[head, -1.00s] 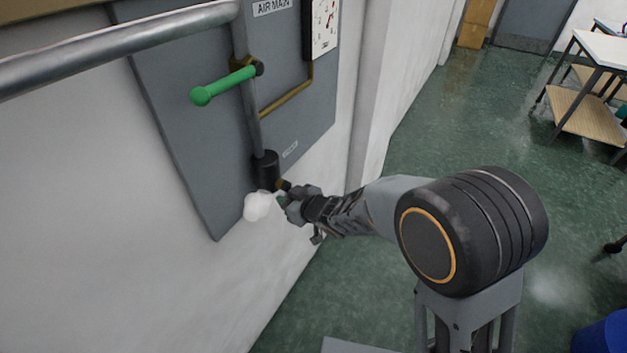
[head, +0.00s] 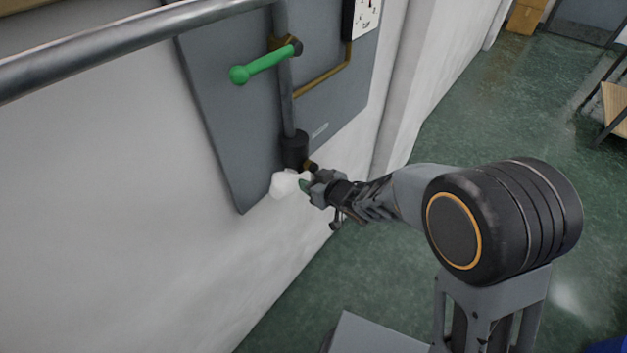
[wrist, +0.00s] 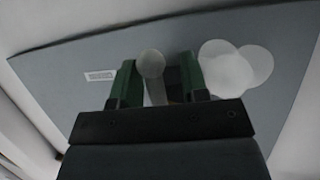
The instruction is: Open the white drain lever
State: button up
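The drain lever (wrist: 151,64) shows in the wrist view as a pale round knob on a short stem. It stands between the two green fingers of my gripper (wrist: 158,82), which look apart, with a gap at the right finger. I cannot tell whether the left finger touches the stem. In the head view my gripper (head: 308,187) is just below the black cylinder (head: 294,150) at the foot of the pipe, and hides the lever there. White translucent puffs (wrist: 236,66) hang beside the right finger; in the head view they form a white blob (head: 286,184).
A green lever (head: 262,66) sticks out from the pipe above. A thick grey rail (head: 140,48) crosses the upper left. The grey panel (head: 235,130) is fixed to the white wall. Open green floor (head: 490,110) lies to the right, with a wooden-shelved table (head: 615,110) at the edge.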

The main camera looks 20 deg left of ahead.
jog(key=shift+d+r, duration=0.1)
jog(key=shift+d, duration=0.05)
jog(key=shift+d+r, duration=0.15)
jog(key=shift+d, duration=0.1)
jog(key=p+v, duration=0.1)
jog(key=v, duration=1.2)
jog(key=shift+s+p, duration=0.2)
jog(key=shift+p, duration=0.1)
jog(key=w+d+f+m+h, duration=0.25)
jog(key=d+m+h, duration=0.35)
jog(key=d+h, duration=0.75)
jog(key=s+d+r+m+g+y+p, duration=0.1)
jog(key=s+d+r+m+g+p, duration=0.1)
jog(key=s+d+r+m, duration=0.4)
jog(key=s+d+r+p, duration=0.1)
jog(key=s+d+r, duration=0.1)
jog(key=d+r, duration=0.2)
jog(key=shift+s+d+r+m, duration=0.3)
jog(key=shift+d+r+m, duration=0.1)
jog(key=shift+d, duration=0.65)
